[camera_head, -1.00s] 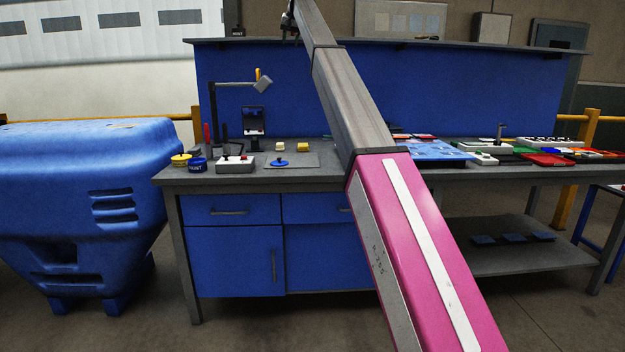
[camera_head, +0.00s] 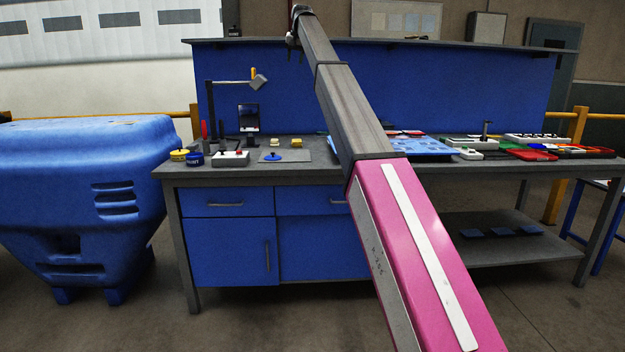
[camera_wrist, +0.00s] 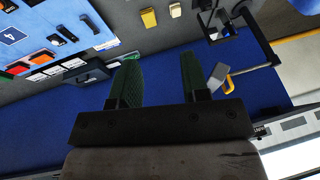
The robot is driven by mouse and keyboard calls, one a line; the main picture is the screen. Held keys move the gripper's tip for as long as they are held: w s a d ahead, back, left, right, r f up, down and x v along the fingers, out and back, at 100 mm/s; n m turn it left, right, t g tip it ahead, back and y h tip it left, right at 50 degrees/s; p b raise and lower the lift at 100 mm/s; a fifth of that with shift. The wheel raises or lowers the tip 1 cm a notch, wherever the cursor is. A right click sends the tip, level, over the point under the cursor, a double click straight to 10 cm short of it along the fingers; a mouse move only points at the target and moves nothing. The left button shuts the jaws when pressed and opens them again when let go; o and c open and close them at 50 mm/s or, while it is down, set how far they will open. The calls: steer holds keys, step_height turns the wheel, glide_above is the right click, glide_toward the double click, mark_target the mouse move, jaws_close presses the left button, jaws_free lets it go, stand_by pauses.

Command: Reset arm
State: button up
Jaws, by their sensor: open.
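My arm rises from the bottom right of the head view, with a pink lower link and grey upper links. My gripper (camera_head: 297,35) is at its far end, high above the workbench (camera_head: 330,171) and near the top edge of the blue back panel (camera_head: 440,90). In the wrist view, my gripper (camera_wrist: 157,75) shows two green-padded fingers spread apart with nothing between them. The wrist view is turned, with the bench top at its upper part and the blue panel behind the fingers.
A lamp (camera_head: 232,83), paint tins (camera_head: 194,159), a switch box (camera_head: 231,158) and yellow blocks (camera_head: 296,142) stand on the bench's left. A blue board (camera_head: 430,149) and coloured trays (camera_head: 530,153) lie on its right. A large blue container (camera_head: 80,190) stands left.

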steer(key=s+d+f+g, duration=0.1)
steer(key=s+d+f, duration=0.45)
steer(key=f, duration=1.05)
steer(key=s+d+f+h, duration=0.1)
steer(key=s+d+f, duration=0.4)
steer(key=f, duration=1.1)
steer(key=s+d+f+g, duration=0.1)
steer(key=s+d+f, duration=0.45)
steer(key=f, duration=1.15)
steer(key=s+d+f, duration=0.2)
steer(key=s+f, duration=0.7)
steer(key=s+d+f, duration=0.3)
steer(key=s+f, duration=0.5)
steer(key=s, duration=0.2)
steer(key=s+d+f, duration=0.1)
steer(key=s+f, duration=0.3)
steer(key=s, duration=0.3)
steer(key=s+d+f+g, duration=0.1)
steer(key=s+f, duration=0.3)
steer(key=s, duration=0.4)
steer(key=s+d+f+g+h, duration=0.1)
steer(key=s+d+f, duration=0.2)
steer(key=s, duration=0.4)
steer(key=shift+s+d+f, duration=0.2)
steer(key=shift+s+f, duration=0.2)
steer(key=shift+f, duration=0.25)
